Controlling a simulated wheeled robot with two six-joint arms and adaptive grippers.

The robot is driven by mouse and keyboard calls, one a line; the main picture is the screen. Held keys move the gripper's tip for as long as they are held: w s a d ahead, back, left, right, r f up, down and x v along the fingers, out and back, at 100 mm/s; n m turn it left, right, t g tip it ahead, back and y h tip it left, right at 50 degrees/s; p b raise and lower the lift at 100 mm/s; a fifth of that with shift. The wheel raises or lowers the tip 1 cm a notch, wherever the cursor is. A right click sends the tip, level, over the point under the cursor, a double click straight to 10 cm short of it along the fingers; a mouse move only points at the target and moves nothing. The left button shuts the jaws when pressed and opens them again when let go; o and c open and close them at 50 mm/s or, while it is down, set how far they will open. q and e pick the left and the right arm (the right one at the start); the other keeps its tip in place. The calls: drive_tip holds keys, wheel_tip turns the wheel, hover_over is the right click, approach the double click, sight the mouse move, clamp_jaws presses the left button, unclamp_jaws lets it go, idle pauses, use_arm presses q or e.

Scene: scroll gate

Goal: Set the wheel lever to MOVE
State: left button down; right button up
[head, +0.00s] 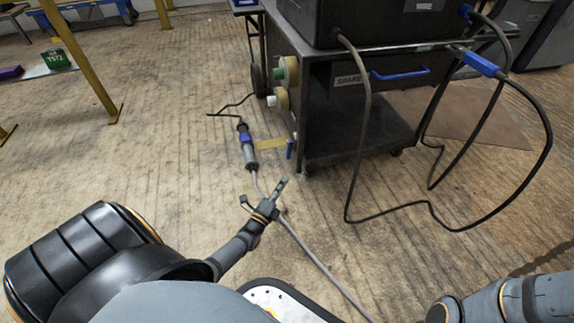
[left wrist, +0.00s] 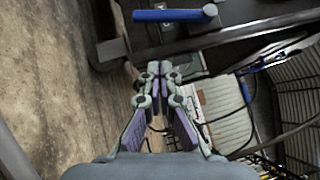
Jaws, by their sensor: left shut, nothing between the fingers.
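A small blue lever (head: 290,149) sits low on the near left corner of the dark metal cart (head: 320,95). In the left wrist view a blue bar (left wrist: 168,15) with a grey round end, which looks like this lever, lies at the top, ahead of the fingertips. My left gripper (head: 282,183) is below the lever in the head view, shut and empty, its tips pointing up toward the cart. In the left wrist view its fingertips (left wrist: 158,69) meet and are apart from the blue bar. I cannot read any MOVE marking. My right gripper is out of view.
A black case (head: 365,20) stands on the cart, with cables (head: 366,130) hanging to the floor. Tape rolls (head: 285,75) hang on the cart's left side. A grey hose with a blue-banded tool (head: 247,145) lies on the floor. Yellow posts (head: 82,60) stand left. Left floor is mostly clear.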

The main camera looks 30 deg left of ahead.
sight(289, 150)
use_arm(q)
drive_tip(key=w+a+r+b, duration=0.2)
drive_tip(key=w+b, duration=0.3)
drive_tip(key=w, duration=0.3)
drive_tip(key=shift+a, duration=0.65)
drive_tip(key=shift+r, duration=0.1)
